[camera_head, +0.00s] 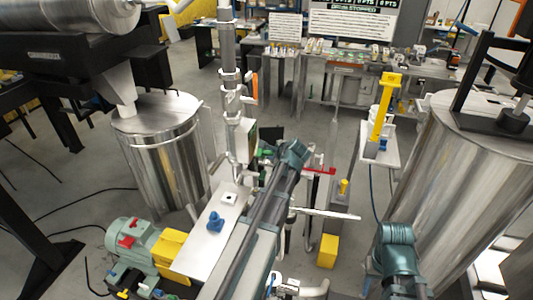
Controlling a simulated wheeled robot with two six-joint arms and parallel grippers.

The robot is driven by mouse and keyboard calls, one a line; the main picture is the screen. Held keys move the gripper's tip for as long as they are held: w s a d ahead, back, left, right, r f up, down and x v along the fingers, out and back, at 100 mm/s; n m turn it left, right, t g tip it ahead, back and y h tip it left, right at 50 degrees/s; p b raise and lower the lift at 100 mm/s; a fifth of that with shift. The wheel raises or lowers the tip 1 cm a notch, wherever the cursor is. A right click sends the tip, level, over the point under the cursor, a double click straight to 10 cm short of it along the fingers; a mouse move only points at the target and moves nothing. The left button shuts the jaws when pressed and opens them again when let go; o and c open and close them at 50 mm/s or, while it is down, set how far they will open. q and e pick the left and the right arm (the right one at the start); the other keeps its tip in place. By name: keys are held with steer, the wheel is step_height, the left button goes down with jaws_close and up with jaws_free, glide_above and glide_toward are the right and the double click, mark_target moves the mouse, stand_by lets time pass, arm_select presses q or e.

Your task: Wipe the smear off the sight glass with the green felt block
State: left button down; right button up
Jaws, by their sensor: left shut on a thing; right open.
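My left arm reaches from the bottom middle up to a teal wrist, with my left gripper (271,155) small and dark just left of it. It is shut on a small green thing, the green felt block (266,151), which is mostly hidden by the gripper and wrist. The block is close to the right side of the upright metal pipe assembly (240,142). I cannot make out the sight glass or its smear clearly, nor whether the block touches it. My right arm shows only as teal joints at the lower right; its gripper's jaws do not show.
A steel tank (165,150) stands left and a larger one (475,170) right. A green-grey motor (133,240) and a plate with a blue knob (214,222) are at lower left. A yellow-handled stand (383,110) is right of centre. Benches stand behind; grey floor is open between.

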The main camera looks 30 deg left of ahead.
arm_select(q)
steer(key=shift+w+d, duration=0.2)
steer(key=shift+d, duration=0.65)
steer(key=shift+w+d, duration=0.2)
steer(key=shift+d, duration=0.65)
steer(key=shift+d, duration=0.1)
steer(key=shift+w+d, duration=0.2)
steer(key=shift+d, duration=0.5)
steer(key=shift+w+d, duration=0.15)
steer(key=shift+d, duration=0.5)
